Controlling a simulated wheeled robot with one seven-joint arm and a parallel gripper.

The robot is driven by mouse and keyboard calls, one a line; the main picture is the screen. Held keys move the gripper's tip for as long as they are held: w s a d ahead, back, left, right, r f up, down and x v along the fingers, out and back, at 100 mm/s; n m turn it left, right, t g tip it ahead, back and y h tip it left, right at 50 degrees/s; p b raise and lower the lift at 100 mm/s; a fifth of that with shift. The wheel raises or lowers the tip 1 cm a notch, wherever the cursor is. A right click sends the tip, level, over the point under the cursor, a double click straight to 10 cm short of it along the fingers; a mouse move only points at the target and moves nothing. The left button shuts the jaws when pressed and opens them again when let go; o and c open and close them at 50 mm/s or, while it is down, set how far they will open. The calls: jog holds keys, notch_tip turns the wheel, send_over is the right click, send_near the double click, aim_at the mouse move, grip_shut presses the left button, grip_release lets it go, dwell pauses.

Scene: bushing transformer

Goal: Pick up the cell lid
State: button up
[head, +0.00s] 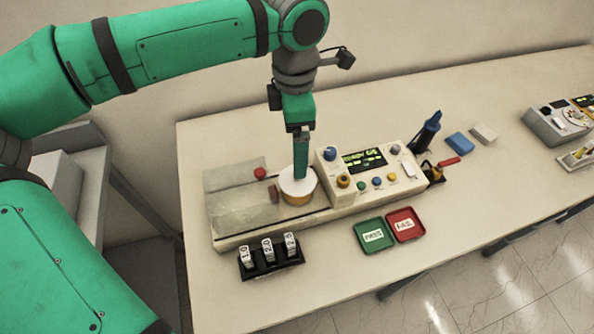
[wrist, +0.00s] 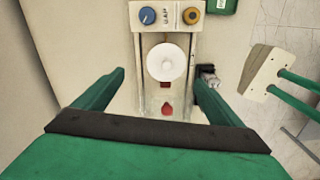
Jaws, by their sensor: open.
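The cell lid (head: 297,189) is a white round disc on a short tan cell on the tester's bed in the head view. In the wrist view the lid (wrist: 167,62) shows a small central knob. My gripper (head: 301,177) points down over the lid, its fingers seen edge-on and overlapping the lid in the picture. In the wrist view my gripper (wrist: 159,78) is open, one finger to each side of the lid's column and nothing between them. The lid appears a little forward of the fingertips there. Whether a finger touches it I cannot tell.
The tester's control panel (head: 372,171) stands right of the lid. A black rack (head: 271,268) of labelled white blocks is in front. Green (head: 360,247) and red (head: 418,233) trays lie right.

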jog(key=f, duration=0.2)
jog(key=s+f, duration=0.1)
jog(key=f, duration=0.1)
jog(key=shift+d+f, duration=0.1)
jog(key=shift+f, duration=0.05)
jog(key=f, duration=0.4)
jog(key=shift+s+d+f, duration=0.15)
jog(key=shift+s+f, duration=0.05)
jog(key=shift+c, duration=0.2)
